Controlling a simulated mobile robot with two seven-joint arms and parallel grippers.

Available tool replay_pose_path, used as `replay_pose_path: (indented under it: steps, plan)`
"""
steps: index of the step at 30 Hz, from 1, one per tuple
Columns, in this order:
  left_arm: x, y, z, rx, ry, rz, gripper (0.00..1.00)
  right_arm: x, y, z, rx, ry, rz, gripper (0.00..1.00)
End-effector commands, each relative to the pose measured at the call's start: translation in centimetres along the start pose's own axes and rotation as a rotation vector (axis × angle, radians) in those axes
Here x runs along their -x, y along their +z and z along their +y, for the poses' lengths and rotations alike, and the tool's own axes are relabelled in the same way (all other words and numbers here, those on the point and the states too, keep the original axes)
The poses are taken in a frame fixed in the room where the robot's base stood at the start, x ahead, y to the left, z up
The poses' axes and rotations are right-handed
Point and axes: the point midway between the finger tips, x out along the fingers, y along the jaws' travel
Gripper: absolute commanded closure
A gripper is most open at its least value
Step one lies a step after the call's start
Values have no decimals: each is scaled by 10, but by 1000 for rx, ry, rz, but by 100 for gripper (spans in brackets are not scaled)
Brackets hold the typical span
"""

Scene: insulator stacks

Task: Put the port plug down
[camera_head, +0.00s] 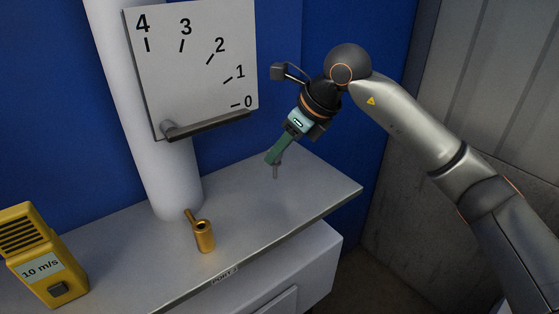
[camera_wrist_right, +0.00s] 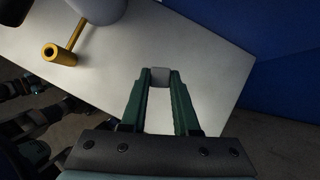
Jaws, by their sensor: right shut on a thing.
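My right gripper (camera_head: 275,158) has green fingers and is shut on a small grey plug (camera_head: 276,171), which points down from the fingertips. It is over the right part of the grey shelf top (camera_head: 310,192); I cannot tell whether the plug touches the surface. In the right wrist view the grey plug (camera_wrist_right: 160,77) sits between the tips of the green fingers of the right gripper (camera_wrist_right: 160,84), with the pale shelf top behind it. A brass fitting (camera_head: 205,237) with an open top and a side tube stands on the shelf to the left. My left gripper is not in view.
A yellow meter (camera_head: 45,255) reading "10 m/s" stands at the left. A white post (camera_head: 165,175) rises behind the brass fitting, with a dial plate (camera_head: 195,75) numbered 0 to 4 and a dark lever. The shelf is clear between the fitting and its right edge.

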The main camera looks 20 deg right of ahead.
Motion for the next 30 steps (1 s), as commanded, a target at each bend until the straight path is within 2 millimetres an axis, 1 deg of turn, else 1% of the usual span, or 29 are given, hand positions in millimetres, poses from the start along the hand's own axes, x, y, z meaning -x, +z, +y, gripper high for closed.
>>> replay_pose_path:
  steps: [5, 9, 11, 18, 23, 24, 30]
  plan:
    - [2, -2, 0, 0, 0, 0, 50, -11, -3, -8, -2, 1, 1, 100]
    - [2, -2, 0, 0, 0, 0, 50, -30, -16, -8, 0, 2, 3, 100]
    - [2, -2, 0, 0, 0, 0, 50, -35, -19, -8, 1, 1, 0, 100]
    - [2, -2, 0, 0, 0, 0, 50, -36, -19, -8, 1, -1, -2, 100]
    - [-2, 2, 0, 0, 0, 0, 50, -41, -22, -8, 1, 0, -1, 100]
    - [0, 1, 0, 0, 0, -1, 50, -39, -21, -8, 1, 0, -1, 67]
    - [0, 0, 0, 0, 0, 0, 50, -39, -21, -8, 0, 0, 0, 44]
